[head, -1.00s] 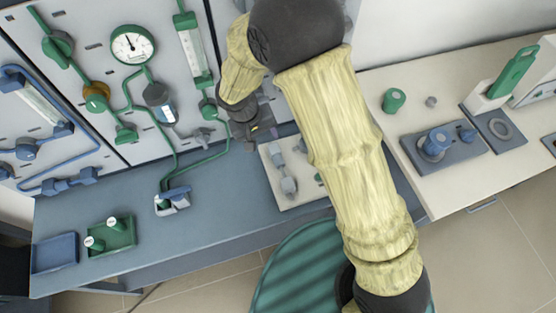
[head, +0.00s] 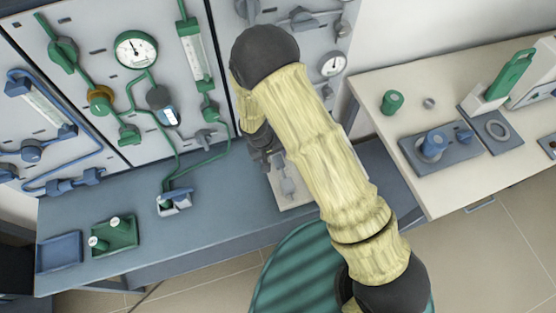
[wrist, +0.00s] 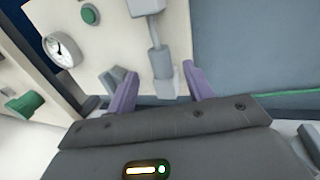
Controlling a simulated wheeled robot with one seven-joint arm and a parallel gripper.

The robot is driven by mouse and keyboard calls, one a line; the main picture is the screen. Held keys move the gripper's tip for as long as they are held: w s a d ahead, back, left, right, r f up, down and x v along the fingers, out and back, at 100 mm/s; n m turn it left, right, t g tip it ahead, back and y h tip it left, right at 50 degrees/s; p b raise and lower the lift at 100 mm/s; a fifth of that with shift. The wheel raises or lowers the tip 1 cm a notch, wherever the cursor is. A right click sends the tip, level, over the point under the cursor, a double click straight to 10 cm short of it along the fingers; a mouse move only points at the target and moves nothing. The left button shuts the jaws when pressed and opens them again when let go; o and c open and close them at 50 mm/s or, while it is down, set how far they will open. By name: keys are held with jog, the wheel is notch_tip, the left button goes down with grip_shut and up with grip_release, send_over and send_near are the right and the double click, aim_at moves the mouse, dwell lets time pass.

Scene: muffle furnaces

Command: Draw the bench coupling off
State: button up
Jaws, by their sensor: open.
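A cream board (head: 296,202) lies on the blue-grey bench (head: 235,215), with a grey coupling (head: 288,187) on it, partly hidden behind my arm. In the wrist view the coupling (wrist: 158,62) is a grey stem with a wider collar below a square grey block (wrist: 146,6). My gripper (wrist: 160,84) is open, its two purple fingers on either side of the coupling's lower end, with gaps on both sides. Whether the fingers are level with it in depth, I cannot tell. In the head view my gripper is mostly hidden by my arm.
The board carries a round gauge (wrist: 62,50) and a green knob (wrist: 90,13). A green hose ends at a small block (head: 173,203) on the bench. Green (head: 113,234) and blue (head: 59,252) trays lie left. A panel with pipes stands behind; a cream table (head: 440,195) stands right.

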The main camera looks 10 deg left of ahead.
aim_at(278, 162)
jog(key=shift+p+x, duration=0.4)
jog(key=shift+x, duration=2.25)
grip_shut()
